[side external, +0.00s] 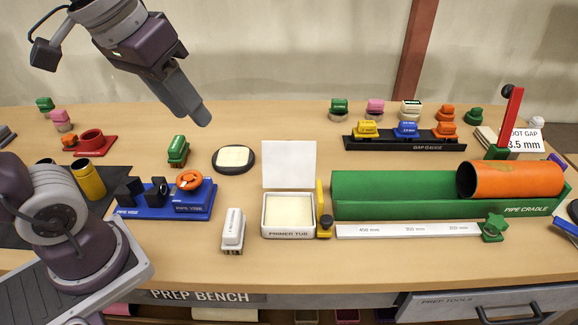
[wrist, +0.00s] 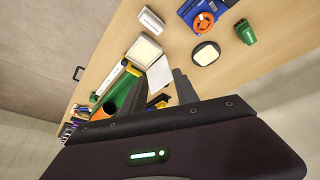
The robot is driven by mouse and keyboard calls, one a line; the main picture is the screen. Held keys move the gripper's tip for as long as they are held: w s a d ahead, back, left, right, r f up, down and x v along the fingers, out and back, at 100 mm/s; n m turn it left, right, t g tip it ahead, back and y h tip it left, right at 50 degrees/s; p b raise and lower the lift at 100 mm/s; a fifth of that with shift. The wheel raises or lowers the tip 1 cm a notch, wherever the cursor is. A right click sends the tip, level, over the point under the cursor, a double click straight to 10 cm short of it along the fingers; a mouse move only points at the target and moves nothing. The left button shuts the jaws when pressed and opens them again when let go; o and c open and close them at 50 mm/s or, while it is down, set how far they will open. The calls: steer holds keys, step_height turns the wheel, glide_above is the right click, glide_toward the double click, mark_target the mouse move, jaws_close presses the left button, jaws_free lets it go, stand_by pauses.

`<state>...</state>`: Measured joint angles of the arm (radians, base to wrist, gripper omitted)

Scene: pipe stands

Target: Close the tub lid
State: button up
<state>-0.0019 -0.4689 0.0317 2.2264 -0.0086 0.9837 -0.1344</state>
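The primer tub (side external: 289,233) is a white square box with cream contents, at the centre of the bench in the side view. Its lid (side external: 289,163) is a white flat panel standing upright along the tub's back edge, so the tub is open. In the wrist view the tub (wrist: 144,50) and the lid (wrist: 160,74) show near the fingers. My gripper (side external: 203,118) is in the air, above and to the left of the lid, clear of it. In the wrist view its two fingers (wrist: 163,84) look spread, with nothing held between them.
A green pipe cradle (side external: 400,205) with an orange pipe (side external: 510,180) stands right of the tub. A yellow-handled tool (side external: 323,225) stands close by the tub's right side. A white block (side external: 233,231), a blue pipe vise (side external: 185,205) and a black round pad (side external: 234,159) lie to the left.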

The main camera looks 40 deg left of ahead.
steer(key=w+n, duration=0.1)
steer(key=w, duration=0.3)
steer(key=w+a+n+g, duration=0.1)
steer(key=w, duration=0.3)
steer(key=w+a+n, duration=0.1)
steer(key=w, duration=0.3)
steer(key=shift+w+r+g, duration=0.25)
steer(key=shift+r+g, duration=0.05)
steer(key=shift+g, duration=0.1)
jaws_close()
steer(key=n+g, duration=0.2)
steer(key=n, duration=0.2)
glide_above(289, 163)
steer(key=w+a, duration=0.6)
steer(key=w, duration=0.1)
step_height(289, 163, down, 8)
steer(key=f, duration=0.1)
step_height(289, 163, down, 9)
steer(key=s+d, duration=0.1)
steer(key=s+d+r, duration=0.1)
steer(key=shift+s+y, duration=0.3)
